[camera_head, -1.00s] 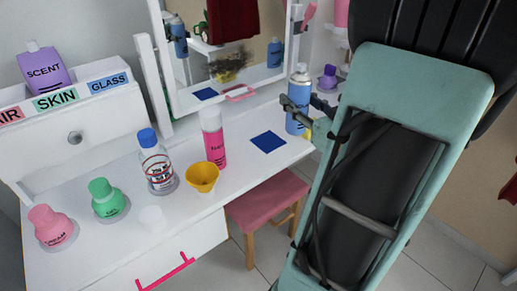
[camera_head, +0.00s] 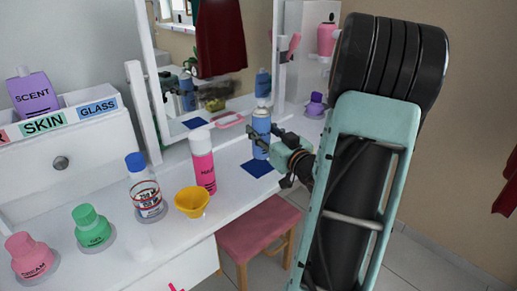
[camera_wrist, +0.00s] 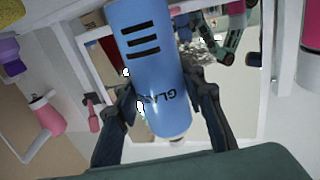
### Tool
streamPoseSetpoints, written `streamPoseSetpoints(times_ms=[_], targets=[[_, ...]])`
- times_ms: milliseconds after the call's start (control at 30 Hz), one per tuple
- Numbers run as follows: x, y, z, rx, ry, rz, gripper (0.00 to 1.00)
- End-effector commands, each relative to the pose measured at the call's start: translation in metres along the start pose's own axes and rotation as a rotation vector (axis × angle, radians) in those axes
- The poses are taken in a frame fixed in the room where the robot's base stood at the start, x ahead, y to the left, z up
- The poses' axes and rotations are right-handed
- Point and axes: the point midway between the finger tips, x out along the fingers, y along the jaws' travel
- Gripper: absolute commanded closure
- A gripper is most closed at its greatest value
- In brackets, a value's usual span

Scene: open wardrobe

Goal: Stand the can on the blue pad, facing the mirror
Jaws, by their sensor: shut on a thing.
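The can (camera_head: 261,123) is blue with a white top and dark print. My gripper (camera_head: 266,137) is shut around its side and holds it upright. The blue pad (camera_head: 258,169) lies flat on the white table, just below the can in the head view. I cannot tell whether the can's base touches it. The mirror (camera_head: 212,82) stands behind and reflects the can and my gripper; it also shows in the wrist view (camera_wrist: 238,108).
Green (camera_head: 93,228) and pink (camera_head: 33,256) bottles stand further left. A purple bottle (camera_head: 315,104) stands behind my gripper. A stool (camera_head: 257,235) is below.

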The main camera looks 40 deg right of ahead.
Motion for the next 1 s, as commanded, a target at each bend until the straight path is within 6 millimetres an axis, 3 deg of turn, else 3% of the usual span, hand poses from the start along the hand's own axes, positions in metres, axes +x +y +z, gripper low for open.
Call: streamPoseSetpoints(times_ms=[333,533,933,967,1000], targets=[[0.020,0.002,0.025,0.001,0.002,-0.002,0.95],[0.021,0.003,0.055,0.000,0.001,0.000,0.95],[0.021,0.003,0.059,-0.002,0.002,-0.001,0.95],[0.021,0.003,0.059,-0.002,0.001,-0.001,0.60],[0.021,0.003,0.058,-0.001,0.000,-0.001,0.55]])
